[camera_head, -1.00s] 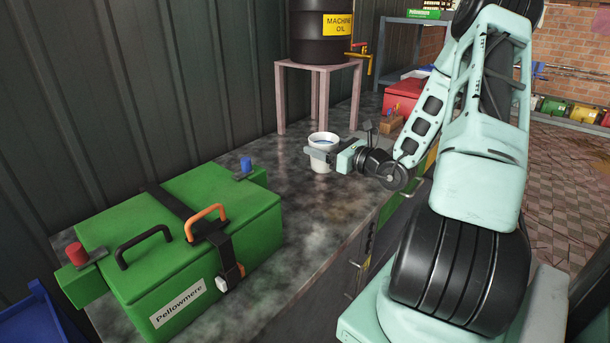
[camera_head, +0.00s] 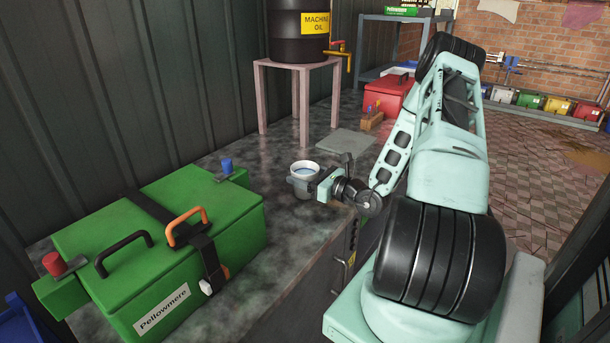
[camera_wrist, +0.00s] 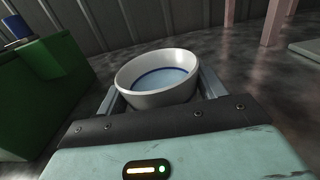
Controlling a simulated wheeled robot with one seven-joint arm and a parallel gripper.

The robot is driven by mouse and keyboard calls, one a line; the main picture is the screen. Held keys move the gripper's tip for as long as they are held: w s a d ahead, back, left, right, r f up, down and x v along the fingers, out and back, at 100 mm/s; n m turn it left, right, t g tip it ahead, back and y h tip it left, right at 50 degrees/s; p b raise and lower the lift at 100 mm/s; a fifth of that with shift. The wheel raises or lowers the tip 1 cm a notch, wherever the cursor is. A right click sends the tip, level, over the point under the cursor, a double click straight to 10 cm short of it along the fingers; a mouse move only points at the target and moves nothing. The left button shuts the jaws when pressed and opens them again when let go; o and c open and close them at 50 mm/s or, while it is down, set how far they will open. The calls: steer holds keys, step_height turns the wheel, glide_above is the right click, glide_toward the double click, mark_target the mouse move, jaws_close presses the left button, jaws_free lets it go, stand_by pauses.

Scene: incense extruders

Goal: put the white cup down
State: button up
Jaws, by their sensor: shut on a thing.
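The white cup (camera_head: 303,170) is upright in my gripper (camera_head: 305,181), over the dark mottled worktop (camera_head: 262,262) between the green box and the pink stand. In the wrist view the cup (camera_wrist: 158,98) shows its open rim, with a blue ring and a pale bluish inside. My gripper (camera_wrist: 160,102) has a finger on each side of it, shut on the cup. The cup's base is partly hidden, so I cannot tell whether it touches the worktop.
A green box (camera_head: 230,215) with two handles stands at the left. A pink stand (camera_head: 298,72) holds the machine oil drum (camera_head: 295,40) behind. A grey flat plate (camera_head: 345,143) and a red box (camera_head: 388,95) lie beyond the cup. Bare worktop surrounds the cup.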

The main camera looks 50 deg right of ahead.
steer(key=shift+f, duration=0.1)
steer(key=o, duration=1.4)
steer(key=shift+c, duration=0.2)
steer(key=shift+r, duration=0.2)
steer(key=s, duration=0.4)
steer(key=s+b, duration=0.1)
steer(key=s, duration=0.3)
steer(key=s+d+b, duration=0.1)
steer(key=s, duration=0.3)
steer(key=shift+f, duration=0.1)
